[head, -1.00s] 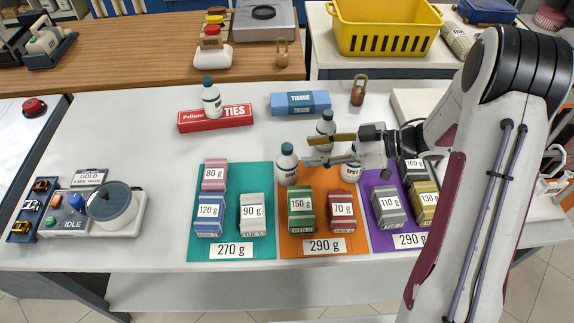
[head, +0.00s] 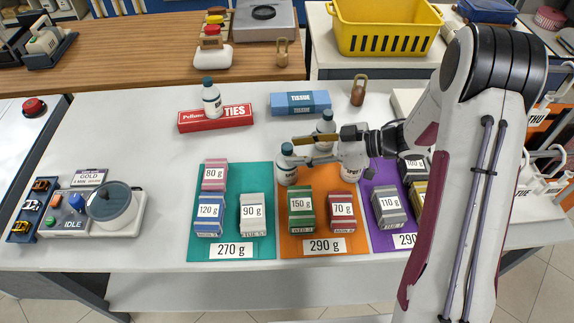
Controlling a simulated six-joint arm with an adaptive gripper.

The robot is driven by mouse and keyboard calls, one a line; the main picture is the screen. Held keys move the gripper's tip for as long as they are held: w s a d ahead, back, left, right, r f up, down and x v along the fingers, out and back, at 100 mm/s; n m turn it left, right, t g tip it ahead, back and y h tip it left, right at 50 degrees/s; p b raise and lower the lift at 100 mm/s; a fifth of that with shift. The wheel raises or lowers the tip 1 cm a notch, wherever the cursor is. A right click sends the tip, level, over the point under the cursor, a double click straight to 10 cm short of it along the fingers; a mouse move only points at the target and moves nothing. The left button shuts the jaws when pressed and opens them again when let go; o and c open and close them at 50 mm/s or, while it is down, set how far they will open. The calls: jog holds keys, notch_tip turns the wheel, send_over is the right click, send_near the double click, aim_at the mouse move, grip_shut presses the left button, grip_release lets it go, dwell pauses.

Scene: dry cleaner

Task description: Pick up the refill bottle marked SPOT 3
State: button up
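Several white refill bottles with dark teal caps stand on the white table. One bottle (head: 287,172) stands at the top of the orange mat's left side, one (head: 326,127) stands behind it, and one (head: 352,168) is at the mat's upper right, partly covered by my gripper. Another bottle (head: 211,98) stands by the red TIES box. The bottle labels are too small to read fully, so I cannot tell which is SPOT 3. My gripper (head: 299,150) is open, with fingers apart and pointing left. Its tips are close to the left mat bottle; whether they touch is unclear.
Labelled weight boxes stand on the teal (head: 262,178), orange (head: 316,182) and purple (head: 376,236) mats. The red TIES box (head: 238,116), blue TISSUE box (head: 300,103) and a brown weight (head: 357,91) lie behind. The table's left-middle is clear.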

aim_at(287, 150)
jog(key=shift+r+x, duration=0.1)
jog(key=shift+x, duration=0.8)
jog(key=shift+r+x, duration=0.15)
jog(key=shift+x, duration=0.8)
jog(key=shift+w, duration=0.1)
grip_shut()
